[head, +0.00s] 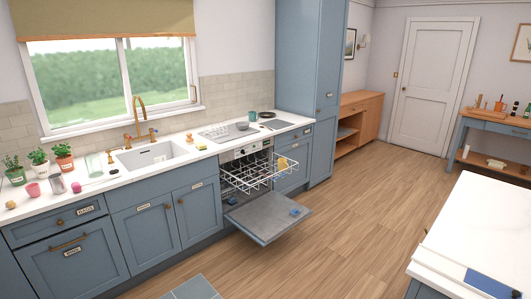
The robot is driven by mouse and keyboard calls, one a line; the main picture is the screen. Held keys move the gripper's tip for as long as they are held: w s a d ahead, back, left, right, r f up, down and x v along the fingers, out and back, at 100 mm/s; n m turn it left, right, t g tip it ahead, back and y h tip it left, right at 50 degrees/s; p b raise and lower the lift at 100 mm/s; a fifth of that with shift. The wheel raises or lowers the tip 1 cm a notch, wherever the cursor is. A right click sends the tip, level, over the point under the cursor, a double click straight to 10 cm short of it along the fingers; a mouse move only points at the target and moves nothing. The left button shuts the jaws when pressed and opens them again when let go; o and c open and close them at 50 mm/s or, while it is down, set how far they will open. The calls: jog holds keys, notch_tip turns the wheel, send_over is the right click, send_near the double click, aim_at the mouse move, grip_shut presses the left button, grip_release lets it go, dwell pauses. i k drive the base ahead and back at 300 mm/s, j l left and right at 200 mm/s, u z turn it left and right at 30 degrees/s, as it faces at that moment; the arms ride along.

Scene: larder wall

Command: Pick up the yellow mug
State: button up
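A small yellow thing (283,163), which looks like the yellow mug, sits at the right side of the pulled-out upper rack (250,186) of the dishwasher. It is too small to make out its handle or which way up it is. The dishwasher door (268,222) is folded down flat below the rack. My gripper is not in view.
A blue item (295,211) lies on the lowered door. The white counter (115,182) holds pots, cups and a sink (154,155). A white-topped unit (480,235) stands at the right. The wooden floor (355,215) between is clear, apart from a blue-grey mat (196,289).

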aim_at(284, 166)
jog(key=i+l+z, duration=0.1)
jog(key=i+z, duration=0.2)
jog(key=i, duration=2.35)
jog(key=i+l+u, duration=0.15)
jog(key=i+u, duration=0.3)
jog(key=i+l+u, duration=0.4)
jog(key=i, duration=0.25)
jog(key=i+l+u, duration=0.85)
jog(key=l, duration=0.25)
